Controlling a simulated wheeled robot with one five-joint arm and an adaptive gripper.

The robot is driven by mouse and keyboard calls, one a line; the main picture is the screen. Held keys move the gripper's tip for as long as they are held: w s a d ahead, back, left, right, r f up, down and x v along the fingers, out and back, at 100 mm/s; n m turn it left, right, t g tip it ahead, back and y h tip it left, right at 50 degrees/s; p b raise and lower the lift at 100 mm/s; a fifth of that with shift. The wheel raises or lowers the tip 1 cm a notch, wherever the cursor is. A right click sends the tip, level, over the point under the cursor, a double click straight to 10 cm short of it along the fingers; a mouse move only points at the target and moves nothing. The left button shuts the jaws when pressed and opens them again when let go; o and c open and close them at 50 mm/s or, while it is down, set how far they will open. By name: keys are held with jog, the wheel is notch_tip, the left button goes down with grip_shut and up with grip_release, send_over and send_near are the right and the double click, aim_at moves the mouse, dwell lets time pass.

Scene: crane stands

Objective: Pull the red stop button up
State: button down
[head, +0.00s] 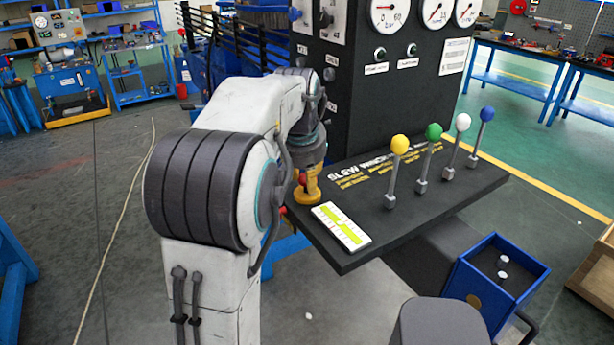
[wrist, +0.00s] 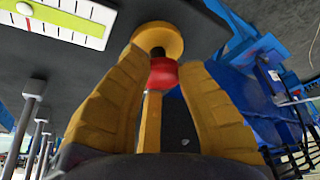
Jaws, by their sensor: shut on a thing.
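The red stop button (head: 302,179) sits on a round yellow base at the near left corner of the black console shelf. In the wrist view the red button (wrist: 163,75) is between the yellow fingers of my gripper (wrist: 168,64), just in front of the yellow disc base (wrist: 158,38). A dark stem shows between button and base. My gripper (head: 309,180) is shut on the button from above. The fingers and my arm partly hide the button in the head view.
A white and green level gauge (head: 341,226) lies beside the button. Levers with yellow (head: 399,145), green, white and blue knobs stand to the right. The black gauge cabinet (head: 400,90) rises behind. A blue box (head: 497,272) is at the lower right.

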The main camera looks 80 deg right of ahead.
jog(key=shift+d+r, duration=0.1)
jog(key=shift+r, duration=0.1)
jog(key=c, duration=0.7)
grip_release()
jog(key=shift+f, duration=0.15)
jog(key=v, duration=1.2)
